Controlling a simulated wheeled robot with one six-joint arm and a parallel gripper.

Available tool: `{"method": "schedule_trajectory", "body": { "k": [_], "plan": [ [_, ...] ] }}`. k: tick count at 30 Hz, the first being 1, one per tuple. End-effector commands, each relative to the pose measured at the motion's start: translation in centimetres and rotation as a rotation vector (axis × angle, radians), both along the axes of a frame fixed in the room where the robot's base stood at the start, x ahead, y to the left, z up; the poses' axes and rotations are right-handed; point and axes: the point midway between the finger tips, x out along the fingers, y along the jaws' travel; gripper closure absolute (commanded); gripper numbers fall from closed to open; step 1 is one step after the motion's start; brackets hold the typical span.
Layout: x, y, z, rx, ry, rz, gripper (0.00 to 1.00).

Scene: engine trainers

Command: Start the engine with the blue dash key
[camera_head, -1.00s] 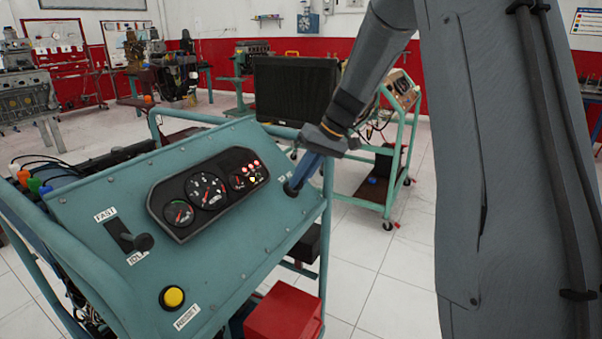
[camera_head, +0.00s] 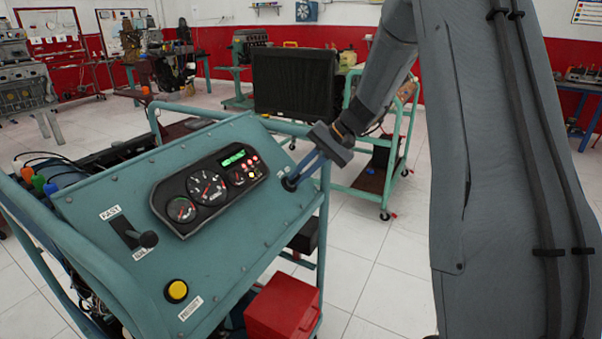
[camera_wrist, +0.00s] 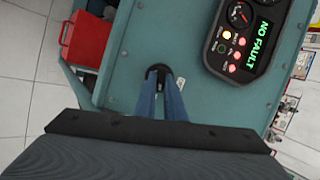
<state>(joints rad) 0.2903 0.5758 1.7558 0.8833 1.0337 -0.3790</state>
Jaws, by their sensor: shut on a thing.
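My gripper (camera_head: 297,181) is at the right end of the teal dash panel (camera_head: 245,225), its two blue fingers shut on the key at a dark round ignition switch (camera_wrist: 158,72). The key itself is mostly hidden between the fingertips, so its colour cannot be told. The black gauge cluster (camera_head: 208,190) sits left of the gripper, with several lit lamps and a green display. In the wrist view the display (camera_wrist: 264,42) reads "NO FAULT".
A throttle lever (camera_head: 148,239) marked FAST and IDLE and a yellow button (camera_head: 176,291) are on the panel. A red box (camera_head: 284,307) is below its right edge. A radiator (camera_head: 295,83) and another teal cart (camera_head: 385,185) stand behind.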

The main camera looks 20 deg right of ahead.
Motion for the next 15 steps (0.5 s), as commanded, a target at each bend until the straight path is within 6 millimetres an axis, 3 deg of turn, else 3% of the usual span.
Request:
{"method": "schedule_trajectory", "body": {
  "k": [14,15],
  "plan": [
    [-0.33,0.28,-0.5,0.01,0.018,-0.007,1.0],
    [-0.33,0.28,-0.5,0.01,0.017,-0.007,0.89]
  ]
}}
